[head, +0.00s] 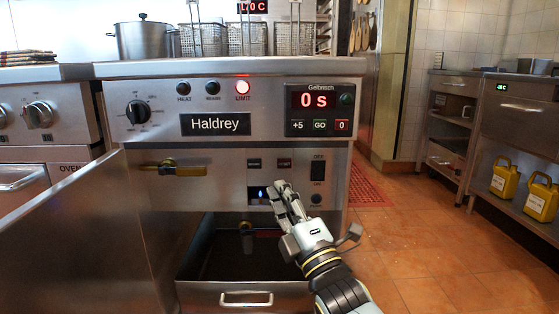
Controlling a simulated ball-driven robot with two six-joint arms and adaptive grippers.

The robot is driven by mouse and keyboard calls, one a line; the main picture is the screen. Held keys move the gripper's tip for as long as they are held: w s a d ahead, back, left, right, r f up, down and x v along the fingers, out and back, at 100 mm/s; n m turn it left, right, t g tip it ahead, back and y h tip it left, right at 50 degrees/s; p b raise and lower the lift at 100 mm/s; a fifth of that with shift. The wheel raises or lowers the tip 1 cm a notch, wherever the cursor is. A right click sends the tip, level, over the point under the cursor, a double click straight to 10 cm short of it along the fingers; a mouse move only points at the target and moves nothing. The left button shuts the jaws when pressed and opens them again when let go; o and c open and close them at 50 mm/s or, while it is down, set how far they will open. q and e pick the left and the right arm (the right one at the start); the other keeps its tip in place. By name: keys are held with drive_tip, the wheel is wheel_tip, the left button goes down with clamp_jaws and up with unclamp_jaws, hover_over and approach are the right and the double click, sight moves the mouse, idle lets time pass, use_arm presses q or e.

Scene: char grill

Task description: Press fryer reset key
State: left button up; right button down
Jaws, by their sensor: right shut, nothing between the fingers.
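The fryer (160,95) stands ahead with a black dial, small lamps and a "Haldrey" plate on its front. The red LIMIT lamp (243,87) is lit. The timer panel (319,110) shows "0 s" above its keys. Below, an inner panel (220,189) carries small dark labels, a window with a blue flame, a dark switch and a round dark button (316,198). My right gripper (281,190) is shut and empty, its fingertips at the inner panel just right of the flame window. They hide part of that panel; I cannot tell whether they touch it. My left gripper is out of view.
The fryer door (85,245) stands open at the left. A drawer (246,299) is pulled out below the panel. A brass valve with a yellow handle (185,170) juts out at the left. The tiled floor (420,240) is clear at the right.

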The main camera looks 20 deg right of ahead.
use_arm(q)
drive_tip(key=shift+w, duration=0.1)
use_arm(e)
drive_tip(key=shift+w+r, duration=0.2)
drive_tip(key=shift+w, duration=0.05)
drive_tip(key=b, duration=0.4)
approach(284, 164)
drive_tip(key=w+a+r, duration=0.3)
drive_tip(key=a+r, duration=0.1)
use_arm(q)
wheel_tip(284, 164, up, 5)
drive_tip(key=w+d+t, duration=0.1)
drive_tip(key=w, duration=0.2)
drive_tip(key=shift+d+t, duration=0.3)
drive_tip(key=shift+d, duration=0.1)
use_arm(e)
drive_tip(key=shift+w+d, duration=0.3)
drive_tip(key=shift+w, duration=0.6)
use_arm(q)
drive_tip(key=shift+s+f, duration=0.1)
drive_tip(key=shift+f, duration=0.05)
use_arm(e)
drive_tip(key=shift+w, duration=0.15)
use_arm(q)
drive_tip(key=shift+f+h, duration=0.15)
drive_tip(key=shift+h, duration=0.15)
use_arm(e)
drive_tip(key=shift+w+d, duration=0.1)
drive_tip(key=shift+w, duration=0.15)
